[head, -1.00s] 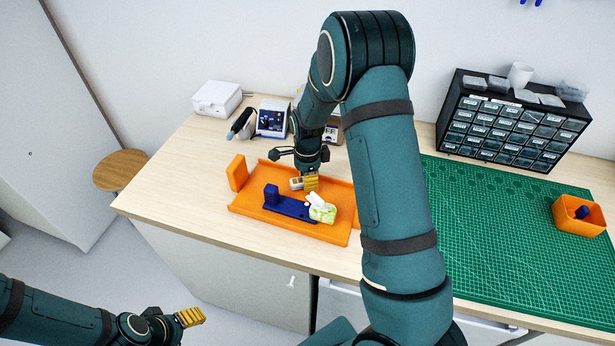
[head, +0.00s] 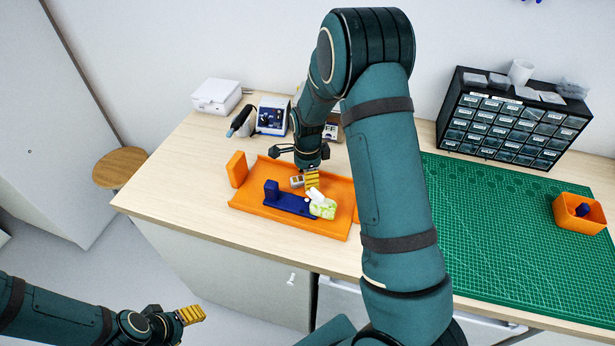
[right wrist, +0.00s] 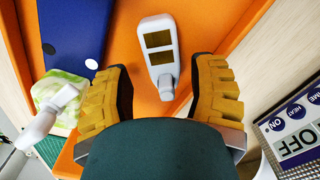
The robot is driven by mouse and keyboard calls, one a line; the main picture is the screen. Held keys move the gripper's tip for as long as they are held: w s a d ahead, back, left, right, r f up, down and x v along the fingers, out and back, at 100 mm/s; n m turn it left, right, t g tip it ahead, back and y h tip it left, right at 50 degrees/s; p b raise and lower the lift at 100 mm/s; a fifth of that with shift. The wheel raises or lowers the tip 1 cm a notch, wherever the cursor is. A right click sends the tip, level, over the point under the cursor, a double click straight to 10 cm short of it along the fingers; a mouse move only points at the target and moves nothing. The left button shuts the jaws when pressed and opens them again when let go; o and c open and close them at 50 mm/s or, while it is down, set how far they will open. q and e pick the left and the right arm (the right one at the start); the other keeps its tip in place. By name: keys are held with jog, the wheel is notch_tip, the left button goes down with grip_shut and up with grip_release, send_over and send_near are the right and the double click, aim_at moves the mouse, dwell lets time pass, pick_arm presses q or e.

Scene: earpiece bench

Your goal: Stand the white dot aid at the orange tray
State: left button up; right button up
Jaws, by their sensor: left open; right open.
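A white aid-like piece (right wrist: 159,42) with two brownish rectangles lies flat on the orange tray (right wrist: 205,20), its narrow end toward my right gripper (right wrist: 162,88). That gripper is open, its yellow fingers on either side of the narrow end, with gaps. A second white piece (right wrist: 45,122) lies against a green-and-white patterned block (right wrist: 62,88); it also shows in the head view (head: 316,195). I cannot tell which white piece carries the dot. My right gripper (head: 312,179) is over the tray (head: 332,232) in the head view. My left gripper (head: 191,315) is open and empty, off the bench.
A dark blue holder (head: 290,205) with an upright block sits on the tray. An orange block (head: 236,169) stands at its left. Boxed devices (head: 272,116) are behind. A green mat (head: 490,220), orange bin (head: 580,213) and drawer cabinet (head: 515,125) are at right.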

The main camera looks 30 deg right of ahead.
notch_tip(320, 180, up, 21)
jog(key=p, duration=0.8)
jog(key=shift+p, duration=0.4)
dwell(0.7)
dwell(0.5)
